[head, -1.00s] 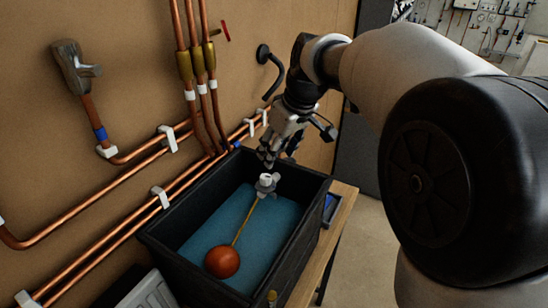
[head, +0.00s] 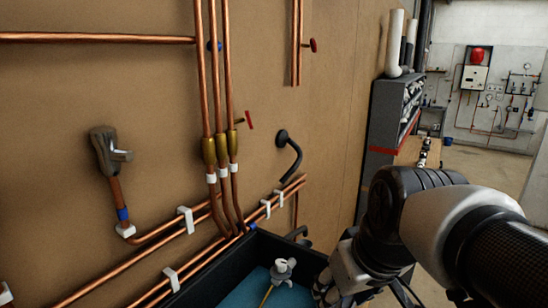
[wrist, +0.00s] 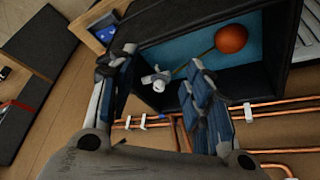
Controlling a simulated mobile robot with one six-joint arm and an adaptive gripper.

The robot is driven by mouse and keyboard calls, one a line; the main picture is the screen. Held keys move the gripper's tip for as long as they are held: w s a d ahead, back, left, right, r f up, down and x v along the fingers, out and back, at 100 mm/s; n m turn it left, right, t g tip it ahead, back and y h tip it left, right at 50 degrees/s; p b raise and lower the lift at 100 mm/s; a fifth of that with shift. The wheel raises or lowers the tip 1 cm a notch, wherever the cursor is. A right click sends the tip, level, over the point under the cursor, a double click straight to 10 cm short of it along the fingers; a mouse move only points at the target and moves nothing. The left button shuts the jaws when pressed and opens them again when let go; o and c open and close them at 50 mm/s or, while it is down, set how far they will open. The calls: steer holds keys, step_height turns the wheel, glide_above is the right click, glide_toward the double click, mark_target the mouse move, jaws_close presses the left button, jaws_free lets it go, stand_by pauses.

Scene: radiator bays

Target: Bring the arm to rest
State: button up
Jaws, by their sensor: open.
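My gripper (wrist: 155,65) is open and empty in the wrist view, its two fingers spread apart. In the head view part of my gripper (head: 326,285) shows low, beside the right end of a black tank (head: 262,243). A white float valve (head: 283,268) with a thin brass rod sits inside the tank. In the wrist view the valve (wrist: 157,80) appears between the fingers but farther off, with no contact visible. Its orange-copper ball (wrist: 231,39) lies over the blue tank interior. The ball is below the head view's edge.
Copper pipes (head: 213,120) with brass valves run up the brown wall, and more run along it behind the tank. A black bent pipe (head: 289,155) juts from the wall. A grey shelf (head: 385,130) stands at the right. Open floor (head: 490,175) lies beyond.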

steer(key=s+d+f+m+h, duration=0.1)
steer(key=s+d+f+m, duration=0.15)
steer(key=s, duration=0.35)
steer(key=s+d+f+m, duration=0.1)
steer(key=s+f, duration=0.2)
steer(key=s, duration=0.3)
step_height(320, 180, down, 26)
steer(key=s+b, duration=0.1)
steer(key=b, duration=2.3)
steer(key=shift+s+a, duration=0.2)
steer(key=shift+f+n, duration=0.1)
steer(key=shift+n, duration=0.15)
steer(key=shift+c, duration=0.3)
